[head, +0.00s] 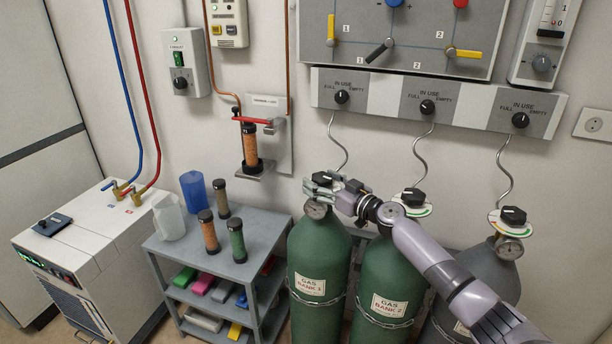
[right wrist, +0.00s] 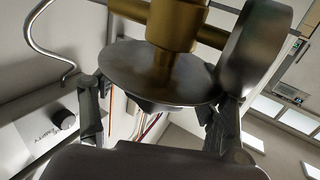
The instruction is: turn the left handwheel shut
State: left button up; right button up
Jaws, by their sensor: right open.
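The left handwheel (head: 322,179) is a dark knob on top of the green cylinder marked GAS BANK 1 (head: 309,262). My right gripper (head: 325,186) is at this handwheel, with its open fingers around it. In the right wrist view my right gripper (right wrist: 157,115) has one finger on each side below a round dark plate (right wrist: 150,68). A brass valve body (right wrist: 175,25) joins that plate. The knob is mostly hidden there, and I cannot tell whether the fingers touch it. A round gauge (head: 316,210) sits just below. My left gripper is not in view.
The GAS BANK 2 cylinder (head: 390,275) and a grey cylinder (head: 480,262) stand to the right, with black handwheels (head: 413,197) (head: 513,215). A thin hose (head: 340,145) rises behind my gripper. A shelf cart (head: 250,266) with bottles stands left.

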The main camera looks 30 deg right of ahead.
jog(key=shift+w, duration=0.2)
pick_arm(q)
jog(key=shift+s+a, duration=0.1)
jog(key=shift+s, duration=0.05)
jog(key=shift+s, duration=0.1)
pick_arm(e)
jog(key=shift+s, duration=0.1)
jog(key=shift+d, duration=0.1)
jog(key=shift+c, duration=0.3)
